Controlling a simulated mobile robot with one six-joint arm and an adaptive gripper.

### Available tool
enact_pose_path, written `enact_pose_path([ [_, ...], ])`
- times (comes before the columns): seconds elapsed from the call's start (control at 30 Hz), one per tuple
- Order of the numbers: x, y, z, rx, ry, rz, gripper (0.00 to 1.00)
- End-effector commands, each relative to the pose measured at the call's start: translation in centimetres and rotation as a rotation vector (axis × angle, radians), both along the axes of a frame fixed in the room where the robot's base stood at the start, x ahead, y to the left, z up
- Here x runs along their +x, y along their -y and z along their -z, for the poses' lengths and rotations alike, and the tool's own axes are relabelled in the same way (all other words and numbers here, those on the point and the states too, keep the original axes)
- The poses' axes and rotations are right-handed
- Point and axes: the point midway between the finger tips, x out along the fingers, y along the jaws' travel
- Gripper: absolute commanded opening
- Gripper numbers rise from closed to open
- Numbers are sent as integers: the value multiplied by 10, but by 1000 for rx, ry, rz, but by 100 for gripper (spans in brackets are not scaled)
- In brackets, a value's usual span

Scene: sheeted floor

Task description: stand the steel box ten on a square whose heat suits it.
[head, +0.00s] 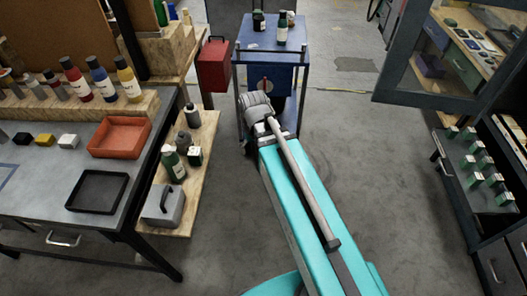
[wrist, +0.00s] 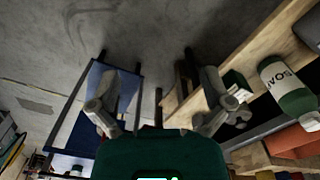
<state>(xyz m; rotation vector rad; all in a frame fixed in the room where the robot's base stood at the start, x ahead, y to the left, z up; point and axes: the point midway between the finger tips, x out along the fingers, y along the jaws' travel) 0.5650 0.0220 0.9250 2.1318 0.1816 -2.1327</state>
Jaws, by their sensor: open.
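A grey box (head: 160,208) with a dark piece on top stands at the near end of a low wooden shelf in the head view; I cannot tell whether it is the steel box ten. A thin blue outline (head: 6,178) lies on the left bench at the picture's edge; I cannot tell whether it is a heat square. My gripper (wrist: 155,100) shows in the wrist view with its two fingers wide apart and nothing between them. In the head view my arm reaches away toward the blue cabinet, and its fingers are hidden or too small to tell.
The low wooden shelf (head: 203,135) also holds bottles, one a green bottle (head: 173,165) that shows in the wrist view (wrist: 290,88). A red tray (head: 118,145) and black tray (head: 97,205) are on the bench. A blue cabinet (head: 265,75) stands ahead. Open floor (head: 390,190) lies right.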

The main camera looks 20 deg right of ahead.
Motion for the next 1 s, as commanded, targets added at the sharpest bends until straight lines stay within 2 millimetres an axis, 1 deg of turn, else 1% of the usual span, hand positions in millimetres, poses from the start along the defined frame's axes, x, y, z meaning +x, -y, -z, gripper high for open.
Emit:
enact_pose_path([
  [0.03, -14, 10, 0, 0, 0, 56, 100],
  [0.1, -22, 17, 0, 0, 0, 115, 100],
  [0.23, -28, 22, 0, 0, 0, 167, 100],
  [0.77, -26, 22, 1, 4, 0, 166, 100],
  [0.87, -23, 19, 6, 23, 3, 147, 100],
  [1.0, -10, 12, 20, 83, 14, 80, 100],
])
